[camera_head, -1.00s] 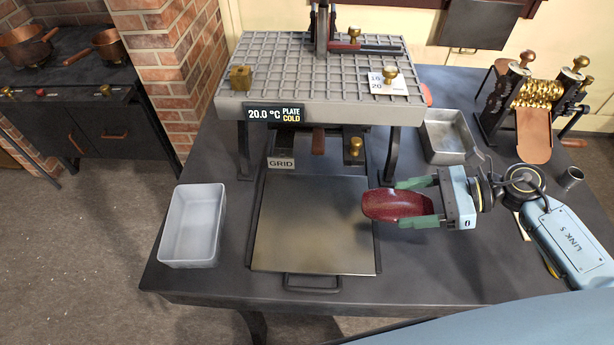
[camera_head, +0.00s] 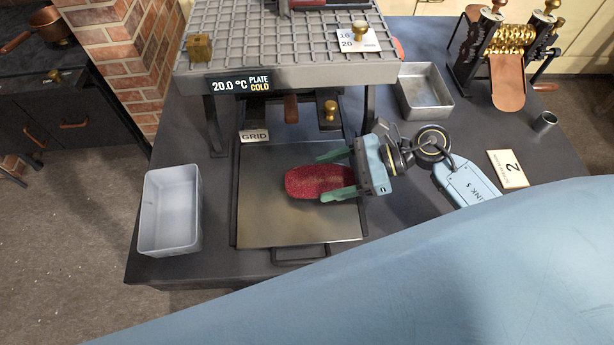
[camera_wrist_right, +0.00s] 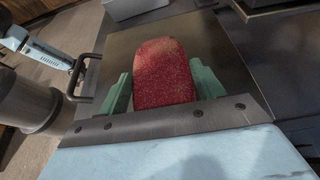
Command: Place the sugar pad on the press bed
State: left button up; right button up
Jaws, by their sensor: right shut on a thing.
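The sugar pad (camera_head: 315,182) is a dark red, speckled, rounded slab. My right gripper (camera_head: 338,174) is shut on it, a green finger on each side, and it also fills the middle of the right wrist view (camera_wrist_right: 165,75). The pad is over the flat metal plate (camera_head: 290,226), which lies in front of the gridded press and has a handle at its front. I cannot tell whether the pad touches the plate or hangs just above it. My left gripper is not in view.
The gridded press top (camera_head: 275,52), reading 20.0 °C and COLD, stands behind the plate. A pale empty bin (camera_head: 170,247) is at left. A metal tray (camera_head: 443,106) and a brass roller (camera_head: 508,45) are at right. A blue surface covers the lower right.

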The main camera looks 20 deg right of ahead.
aim_at(305, 180)
jog(key=shift+a, duration=0.3)
jog(key=x, duration=0.2)
jog(key=r+x, duration=0.1)
jog(key=x, duration=0.1)
jog(key=shift+w+a+f, duration=0.15)
jog(key=shift+w+a, duration=0.05)
jog(key=shift+a, duration=0.2)
jog(key=shift+d+f, duration=0.15)
jog(key=shift+f, duration=0.25)
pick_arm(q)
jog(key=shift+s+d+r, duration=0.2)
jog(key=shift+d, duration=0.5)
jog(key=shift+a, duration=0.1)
pick_arm(e)
jog(key=o, duration=0.7)
jog(key=shift+f, duration=0.1)
jog(key=o, duration=0.4)
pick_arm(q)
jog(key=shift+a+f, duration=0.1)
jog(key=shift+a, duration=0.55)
